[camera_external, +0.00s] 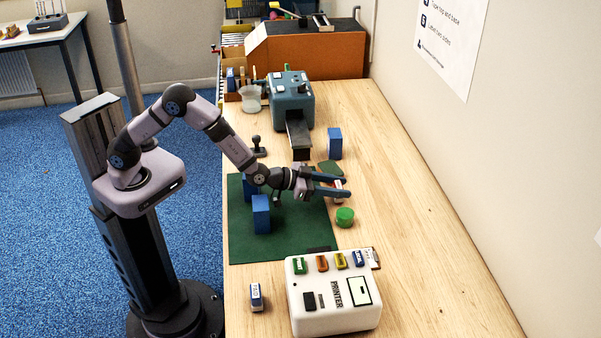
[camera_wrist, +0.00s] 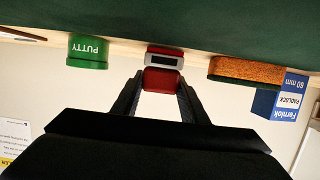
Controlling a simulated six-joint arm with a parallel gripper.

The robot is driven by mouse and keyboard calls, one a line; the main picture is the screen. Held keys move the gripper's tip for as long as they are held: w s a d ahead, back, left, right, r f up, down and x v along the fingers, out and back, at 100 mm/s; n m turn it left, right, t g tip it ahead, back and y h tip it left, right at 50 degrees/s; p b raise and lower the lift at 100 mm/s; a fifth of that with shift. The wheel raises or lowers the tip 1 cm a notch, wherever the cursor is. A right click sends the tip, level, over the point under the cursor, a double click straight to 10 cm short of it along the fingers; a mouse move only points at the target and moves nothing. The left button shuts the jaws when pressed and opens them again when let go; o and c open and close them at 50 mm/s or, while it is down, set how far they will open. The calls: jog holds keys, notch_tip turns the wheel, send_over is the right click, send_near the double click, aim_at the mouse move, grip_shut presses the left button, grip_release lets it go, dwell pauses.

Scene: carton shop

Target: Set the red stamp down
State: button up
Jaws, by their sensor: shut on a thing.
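My gripper (camera_external: 345,187) is shut on the red stamp (camera_external: 338,184), beyond the right edge of the green mat (camera_external: 290,240). In the wrist view, which is upside down, the red stamp (camera_wrist: 162,78) sits between my two fingertips. Its grey base with a dark strip faces the work surface. I cannot tell whether the base touches the table or hangs just above it. My fingers partly hide the stamp in the external view.
A green putty tin (camera_external: 345,216) and a green-topped sponge (camera_external: 329,168) flank the stamp. A blue padlock box (camera_external: 335,144) stands farther back. Two blue boxes, one of them here (camera_external: 261,215), stand on the mat. The white printer (camera_external: 333,300) is in front. The table's right side is clear.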

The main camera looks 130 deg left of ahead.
jog(key=shift+f, duration=0.2)
jog(key=o, duration=1.1)
jog(key=shift+o, duration=0.2)
jog(key=shift+r, duration=0.1)
jog(key=shift+r, duration=0.2)
jog(key=b+v, duration=0.1)
jog(key=v, duration=1.1)
